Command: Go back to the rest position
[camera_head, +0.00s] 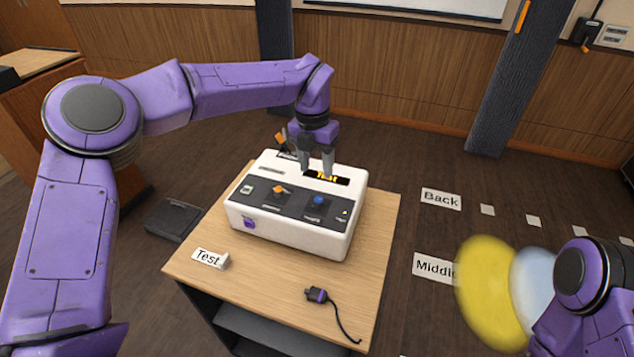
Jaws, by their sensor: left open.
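A white console (295,240) with a dark front panel stands on a small wooden table (375,215). The panel has an orange knob (279,189) and a blue knob (318,200). A small dark display (341,180) with orange "Test" lettering sits at the console's back right. My left gripper (315,170) points down over the back of the console, fingers apart with nothing between them, partly covering the display. I cannot tell whether its tips touch the console. Part of my right arm shows at the lower right; its gripper is out of view.
A white "Test" sign (210,258) and a purple plug with a black cable (317,295) lie on the table. Floor signs read "Back" (441,199) and "Middle" (432,268). A blurred yellow shape (490,293) is at right. A dark box (173,219) lies left of the table.

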